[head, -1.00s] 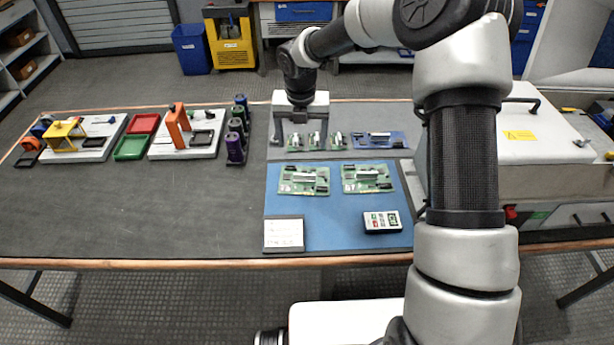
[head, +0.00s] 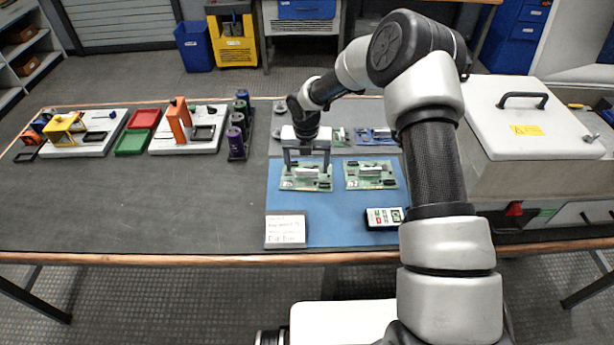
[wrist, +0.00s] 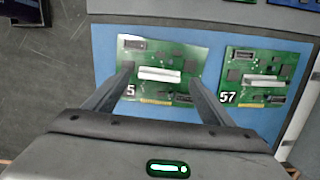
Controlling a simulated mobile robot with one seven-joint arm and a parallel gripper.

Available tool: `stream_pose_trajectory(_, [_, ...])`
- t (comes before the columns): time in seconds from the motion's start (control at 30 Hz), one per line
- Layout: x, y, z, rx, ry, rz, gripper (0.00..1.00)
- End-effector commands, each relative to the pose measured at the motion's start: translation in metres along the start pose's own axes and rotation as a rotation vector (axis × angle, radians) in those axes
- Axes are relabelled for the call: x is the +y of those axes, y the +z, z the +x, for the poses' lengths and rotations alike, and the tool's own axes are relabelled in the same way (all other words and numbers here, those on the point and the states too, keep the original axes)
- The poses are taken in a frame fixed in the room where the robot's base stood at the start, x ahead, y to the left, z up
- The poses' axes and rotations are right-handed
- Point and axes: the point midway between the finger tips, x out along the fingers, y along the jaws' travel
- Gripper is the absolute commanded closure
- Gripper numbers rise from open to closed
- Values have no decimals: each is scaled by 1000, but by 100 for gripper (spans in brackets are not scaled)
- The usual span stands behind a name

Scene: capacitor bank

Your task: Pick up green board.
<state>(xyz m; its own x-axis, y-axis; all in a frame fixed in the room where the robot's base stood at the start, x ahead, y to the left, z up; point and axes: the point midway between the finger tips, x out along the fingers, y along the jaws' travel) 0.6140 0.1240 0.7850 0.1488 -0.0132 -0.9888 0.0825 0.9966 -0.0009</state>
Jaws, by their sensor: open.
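Two larger green boards lie side by side on a blue mat (head: 340,225). The left green board (head: 305,181) is under my gripper (head: 306,165). The right green board (head: 370,175), marked "57" in the wrist view (wrist: 262,75), lies clear of it. In the wrist view my gripper (wrist: 163,92) is open, its two fingers over the left and right sides of the left board (wrist: 160,62). The left board's number is partly hidden by a finger; a "5" shows. I cannot tell whether the fingers touch it.
Smaller green boards (head: 340,137) and a blue board (head: 377,137) lie behind. A note card (head: 286,229) and a small keypad device (head: 384,217) sit at the mat's front. Purple cylinders (head: 237,137) stand left; a white lidded box (head: 520,130) stands right.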

Motion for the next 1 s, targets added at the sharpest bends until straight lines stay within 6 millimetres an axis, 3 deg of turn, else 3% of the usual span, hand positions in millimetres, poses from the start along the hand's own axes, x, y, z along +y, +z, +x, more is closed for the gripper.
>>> stream_pose_trajectory(0.1, [2,-1,17,1,1,-1,23])
stream_pose_trajectory(0.37, [1,0,19,-1,1,0,25])
stream_pose_trajectory(0.63, [1,0,19,0,1,0,71])
stream_pose_trajectory(0.87, [1,0,18,-1,1,0,71])
stream_pose_trajectory(1.0, [1,3,4,-3,2,0,71])
